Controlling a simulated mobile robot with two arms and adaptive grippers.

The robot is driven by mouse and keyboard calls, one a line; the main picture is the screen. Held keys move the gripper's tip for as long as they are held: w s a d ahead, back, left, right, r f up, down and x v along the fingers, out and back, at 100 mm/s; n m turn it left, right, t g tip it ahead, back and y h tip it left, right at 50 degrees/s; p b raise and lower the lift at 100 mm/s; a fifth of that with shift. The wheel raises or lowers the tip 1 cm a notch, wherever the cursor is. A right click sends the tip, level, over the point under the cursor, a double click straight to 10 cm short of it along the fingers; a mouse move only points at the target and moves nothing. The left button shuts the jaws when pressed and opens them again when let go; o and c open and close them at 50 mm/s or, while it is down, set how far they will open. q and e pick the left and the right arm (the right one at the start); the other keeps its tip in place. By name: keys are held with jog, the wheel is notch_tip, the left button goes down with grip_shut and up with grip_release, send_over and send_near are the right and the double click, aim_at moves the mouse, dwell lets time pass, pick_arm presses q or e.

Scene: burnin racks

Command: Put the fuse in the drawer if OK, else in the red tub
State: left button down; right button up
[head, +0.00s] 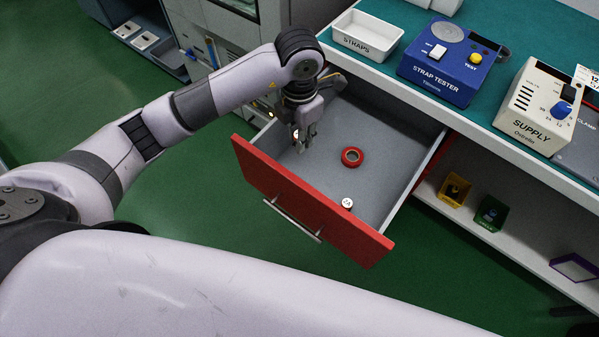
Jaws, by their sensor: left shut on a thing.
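The drawer (309,205) with a red front is pulled open below the bench and has a grey inside. My left gripper (303,143) points down over the left part of the open drawer. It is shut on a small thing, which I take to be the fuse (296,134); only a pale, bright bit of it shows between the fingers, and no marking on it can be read. I cannot tell its height above the drawer floor. I cannot make out a red tub. My right gripper is not in view.
In the drawer lie a red ring (351,157) and a small white disc (347,203). On the bench are a white STRAPS tray (366,46), a blue strap tester (436,72) and a cream supply unit (532,118). A yellow bin (455,190) and a green bin (490,213) stand on the lower shelf.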

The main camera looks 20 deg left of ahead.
pick_arm(q)
notch_tip(320, 180, down, 12)
jog(key=shift+f, duration=0.1)
notch_tip(320, 180, down, 4)
jog(key=shift+f, duration=0.1)
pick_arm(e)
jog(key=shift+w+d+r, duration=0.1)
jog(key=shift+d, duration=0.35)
pick_arm(q)
jog(key=c, duration=1.5)
grip_release()
jog(key=shift+o, duration=0.4)
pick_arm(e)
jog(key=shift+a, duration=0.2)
